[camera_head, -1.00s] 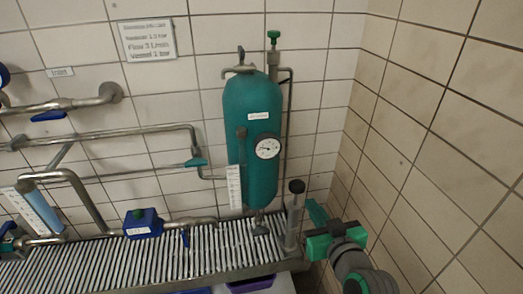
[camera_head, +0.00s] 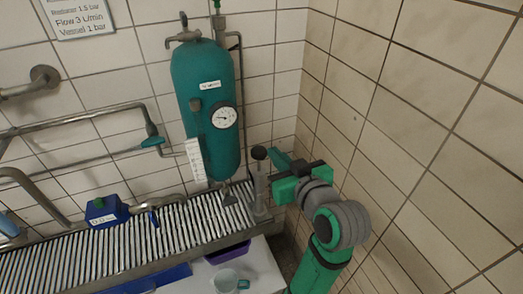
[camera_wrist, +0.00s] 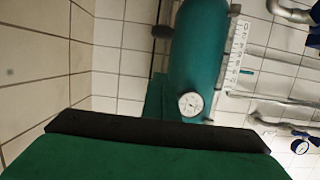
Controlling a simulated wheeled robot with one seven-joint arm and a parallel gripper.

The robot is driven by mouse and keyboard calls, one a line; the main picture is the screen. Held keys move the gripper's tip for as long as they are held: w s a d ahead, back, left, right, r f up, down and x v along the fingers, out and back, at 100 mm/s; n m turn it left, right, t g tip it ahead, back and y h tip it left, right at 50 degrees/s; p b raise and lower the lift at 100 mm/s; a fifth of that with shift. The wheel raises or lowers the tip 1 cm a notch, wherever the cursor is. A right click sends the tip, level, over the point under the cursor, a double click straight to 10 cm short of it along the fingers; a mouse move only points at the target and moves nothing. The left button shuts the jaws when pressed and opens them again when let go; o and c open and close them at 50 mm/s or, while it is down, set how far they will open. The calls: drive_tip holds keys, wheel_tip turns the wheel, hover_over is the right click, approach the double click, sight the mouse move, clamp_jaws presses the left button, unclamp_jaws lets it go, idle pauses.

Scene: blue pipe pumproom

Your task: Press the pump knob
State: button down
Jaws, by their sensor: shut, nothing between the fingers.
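The pump (camera_head: 262,188) is an upright grey cylinder at the right end of the slatted rack, with a dark round knob (camera_head: 259,153) on top. My gripper (camera_head: 275,156) is shut and empty. Its green fingers point up and left, with their tips close to the right of the knob in the head view. I cannot tell whether they touch it. In the wrist view, which is turned upside down, a dark shape that looks like the knob (camera_wrist: 162,32) shows beyond the fingers (camera_wrist: 156,98), beside the vessel.
A teal vessel (camera_head: 207,135) with a gauge (camera_head: 223,117) stands left of the pump. The slatted rack (camera_head: 130,240) carries a blue valve box (camera_head: 105,211). A purple bin (camera_head: 228,252) and a cup (camera_head: 228,282) are below. The tiled wall (camera_head: 400,120) is close on the right.

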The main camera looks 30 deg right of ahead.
drive_tip(key=shift+w, duration=0.15)
hover_over(259, 153)
drive_tip(key=s, duration=0.2)
wheel_tip(259, 153, down, 2)
drive_tip(key=shift+w+f, duration=0.15)
drive_tip(key=shift+f, duration=0.95)
drive_tip(key=shift+w+f, duration=0.1)
drive_tip(key=shift+f, duration=1)
